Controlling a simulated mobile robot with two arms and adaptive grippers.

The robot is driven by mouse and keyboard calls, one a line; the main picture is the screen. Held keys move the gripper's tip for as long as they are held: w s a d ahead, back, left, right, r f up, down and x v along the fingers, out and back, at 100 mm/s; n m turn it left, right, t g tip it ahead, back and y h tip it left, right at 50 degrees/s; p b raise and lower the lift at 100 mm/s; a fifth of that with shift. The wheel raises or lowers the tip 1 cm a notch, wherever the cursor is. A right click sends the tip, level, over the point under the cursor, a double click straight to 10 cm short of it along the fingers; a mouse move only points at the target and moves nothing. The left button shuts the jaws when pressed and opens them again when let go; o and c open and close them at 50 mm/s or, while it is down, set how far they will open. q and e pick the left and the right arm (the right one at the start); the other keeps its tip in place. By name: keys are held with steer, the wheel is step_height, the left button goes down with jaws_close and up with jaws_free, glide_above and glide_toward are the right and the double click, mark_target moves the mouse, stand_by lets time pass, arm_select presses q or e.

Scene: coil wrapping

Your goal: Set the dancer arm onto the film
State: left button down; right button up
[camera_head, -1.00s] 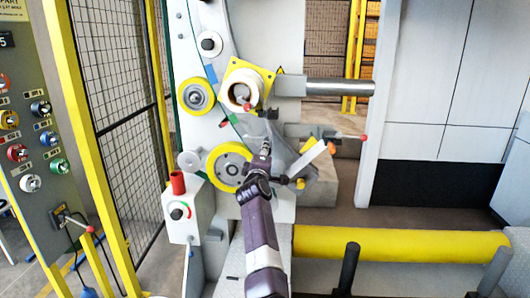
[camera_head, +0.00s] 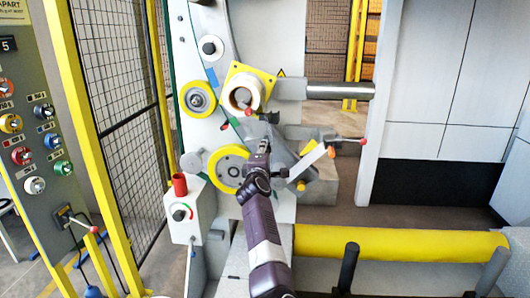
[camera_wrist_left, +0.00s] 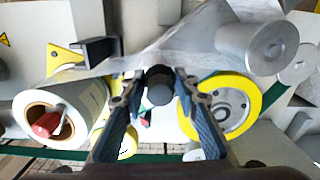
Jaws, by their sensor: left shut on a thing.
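My left gripper (camera_head: 264,148) reaches up to the machine face from below. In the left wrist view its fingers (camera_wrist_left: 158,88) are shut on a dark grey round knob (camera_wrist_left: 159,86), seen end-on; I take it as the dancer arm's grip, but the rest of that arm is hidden. The film (camera_wrist_left: 178,48) shows as a thin translucent sheet behind the knob; whether they touch I cannot tell. In the head view the film (camera_head: 284,140) is a faint grey sheet right of the gripper. The film roll (camera_head: 236,95) sits in a yellow flange above. My right gripper is not in view.
A yellow-rimmed wheel (camera_head: 229,168) stands just left of the gripper. A white bar (camera_head: 311,164) slants to its right. A steel shaft (camera_head: 338,89) juts right above. A yellow roller (camera_head: 400,244) lies low at right, and a control panel (camera_head: 35,130) stands left.

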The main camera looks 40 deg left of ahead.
arm_select(q)
steer(key=c, duration=1.8)
jaws_free()
steer(key=shift+o, duration=0.3)
steer(key=v, duration=0.7)
steer(key=shift+s, duration=0.2)
steer(key=shift+d, duration=0.1)
